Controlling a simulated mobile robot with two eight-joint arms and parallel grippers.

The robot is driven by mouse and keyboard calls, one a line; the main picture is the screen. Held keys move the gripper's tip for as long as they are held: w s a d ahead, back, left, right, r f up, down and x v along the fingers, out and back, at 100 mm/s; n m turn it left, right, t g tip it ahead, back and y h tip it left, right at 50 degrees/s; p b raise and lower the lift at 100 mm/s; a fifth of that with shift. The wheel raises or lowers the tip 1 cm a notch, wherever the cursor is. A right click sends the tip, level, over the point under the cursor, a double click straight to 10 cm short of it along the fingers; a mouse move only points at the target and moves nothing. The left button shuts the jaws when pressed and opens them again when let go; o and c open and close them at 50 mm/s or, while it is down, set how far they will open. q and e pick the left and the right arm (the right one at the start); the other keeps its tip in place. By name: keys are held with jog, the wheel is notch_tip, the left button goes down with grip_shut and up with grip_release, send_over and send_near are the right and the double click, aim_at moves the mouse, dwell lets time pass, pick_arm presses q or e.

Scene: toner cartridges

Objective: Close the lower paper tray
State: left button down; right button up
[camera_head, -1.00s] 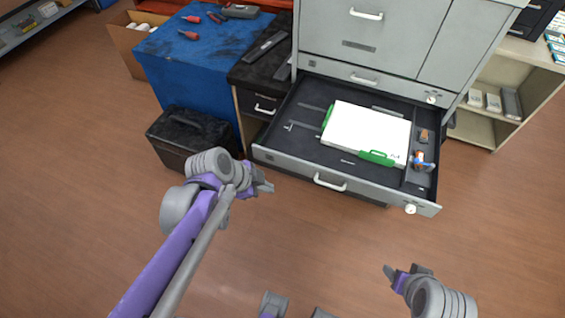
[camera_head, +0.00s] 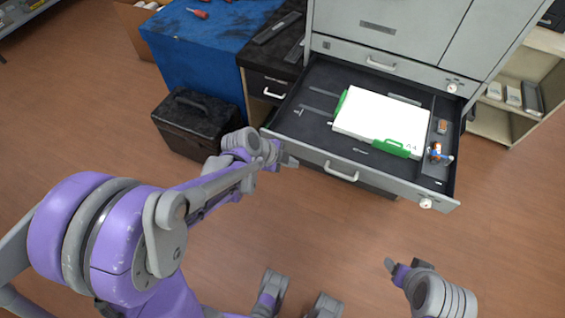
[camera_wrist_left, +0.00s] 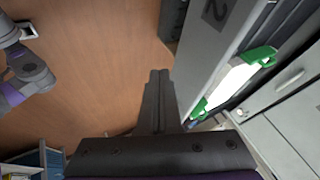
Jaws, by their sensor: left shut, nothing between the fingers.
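The lower paper tray is a dark drawer (camera_head: 316,118) pulled out of the grey cabinet, with a grey front panel (camera_head: 392,187) and a pale handle (camera_head: 341,172). A white paper stack (camera_head: 380,120) lies in it between green guides. My left gripper (camera_head: 292,161) is shut and empty, just in front of the panel, left of the handle; I cannot tell whether it touches. In the left wrist view its closed fingers (camera_wrist_left: 158,85) point along beside the panel (camera_wrist_left: 215,60), which bears a "2". My right gripper (camera_head: 405,266) is low at right, away from the tray; its jaw state is unclear.
The grey cabinet (camera_head: 400,25) stands above and behind the tray. A black case (camera_head: 195,120) sits on the floor left of it, by a blue-covered table (camera_head: 205,45). The floor in front is clear.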

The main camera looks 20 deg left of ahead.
aim_at(304, 158)
pick_arm(q)
jog(key=shift+w+a+r, duration=0.1)
jog(key=shift+w, duration=1.4)
